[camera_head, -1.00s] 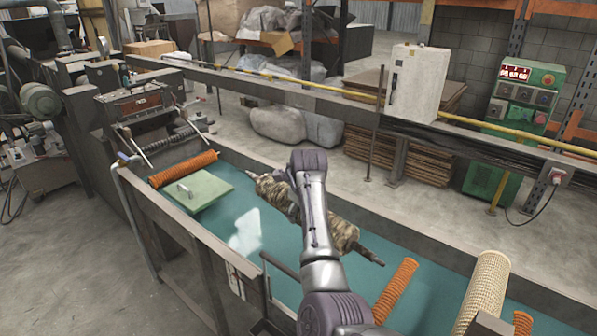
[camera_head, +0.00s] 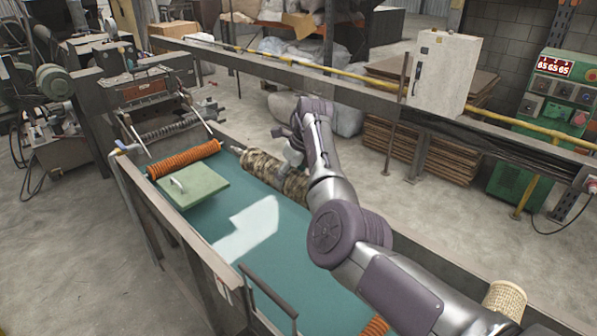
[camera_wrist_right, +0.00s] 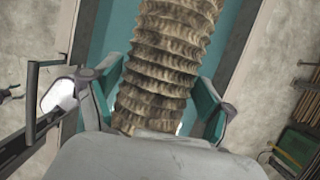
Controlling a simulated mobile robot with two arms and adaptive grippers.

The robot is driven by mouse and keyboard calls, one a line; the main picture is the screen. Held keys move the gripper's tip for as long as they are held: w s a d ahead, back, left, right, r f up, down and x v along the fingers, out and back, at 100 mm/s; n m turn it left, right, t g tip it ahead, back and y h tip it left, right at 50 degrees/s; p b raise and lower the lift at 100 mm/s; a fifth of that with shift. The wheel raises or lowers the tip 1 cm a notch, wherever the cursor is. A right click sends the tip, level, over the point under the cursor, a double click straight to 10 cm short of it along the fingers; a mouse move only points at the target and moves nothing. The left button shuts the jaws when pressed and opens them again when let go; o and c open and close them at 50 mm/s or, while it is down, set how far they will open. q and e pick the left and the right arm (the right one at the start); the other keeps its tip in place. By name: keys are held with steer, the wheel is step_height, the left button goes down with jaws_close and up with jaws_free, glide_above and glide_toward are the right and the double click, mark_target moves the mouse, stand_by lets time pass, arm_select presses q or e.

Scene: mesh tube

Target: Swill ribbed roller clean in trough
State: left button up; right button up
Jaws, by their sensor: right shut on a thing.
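The ribbed roller (camera_head: 262,170), coated in mottled brown dirt, lies lengthwise over the teal trough (camera_head: 205,268) near its far wall. My right gripper (camera_head: 290,158) reaches over the roller and is shut on it. In the right wrist view the roller (camera_wrist_right: 168,62) runs up between the two fingers, its ribs caked with brown. My arm hides the roller's near end in the head view. I cannot tell whether the roller touches the trough's teal surface. My left gripper is out of view.
A green lid with a handle (camera_head: 193,188) and an orange ribbed roller (camera_head: 184,159) are at the trough's left end. A rail (camera_head: 270,62) runs behind the trough.

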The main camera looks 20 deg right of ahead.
steer(key=shift+s+a+f+b, duration=0.1)
steer(key=shift+a+f+b, duration=0.15)
steer(key=shift+f+b, duration=0.25)
steer(key=shift+s+a+f+b, duration=0.1)
steer(key=shift+a+f+b, duration=0.15)
steer(key=shift+f, duration=0.3)
steer(key=f+b, duration=0.1)
steer(key=f, duration=0.1)
steer(key=f+b, duration=0.1)
steer(key=f, duration=0.1)
steer(key=shift+w+d, duration=0.15)
steer(key=shift+d, duration=0.25)
steer(key=shift+f+b, duration=0.3)
steer(key=shift+f, duration=0.05)
arm_select(q)
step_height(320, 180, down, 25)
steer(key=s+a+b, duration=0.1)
steer(key=b, duration=1.9)
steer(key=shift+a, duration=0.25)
arm_select(e)
step_height(320, 180, down, 26)
steer(key=shift+f, duration=0.25)
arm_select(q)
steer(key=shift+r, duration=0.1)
arm_select(e)
steer(key=shift+a, duration=0.1)
